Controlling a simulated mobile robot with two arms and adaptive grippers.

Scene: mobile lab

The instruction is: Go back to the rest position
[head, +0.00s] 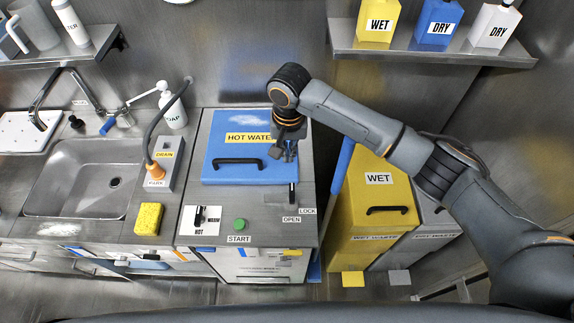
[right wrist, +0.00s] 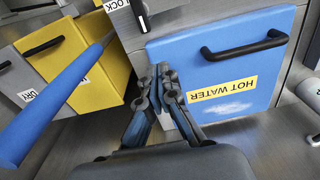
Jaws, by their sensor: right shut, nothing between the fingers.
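My right arm comes in from the right in the head view and reaches over the hot water unit. My right gripper (head: 289,150) is shut and empty, pointing down over the right edge of the blue HOT WATER lid (head: 222,168). In the right wrist view the shut fingers (right wrist: 163,85) show beside the same blue lid (right wrist: 215,75), which is closed flat. I cannot tell whether the fingertips touch it. A black lever (head: 292,194) stands by the LOCK and OPEN labels, just in front of the gripper. My left gripper is not in view.
A sink (head: 88,190) and yellow sponge (head: 149,218) are at the left. A green START button (head: 240,224) is at the unit's front. The yellow WET bin (head: 350,205) and a blue pole (head: 340,175) are at the right. A shelf (head: 430,50) with bottles is above.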

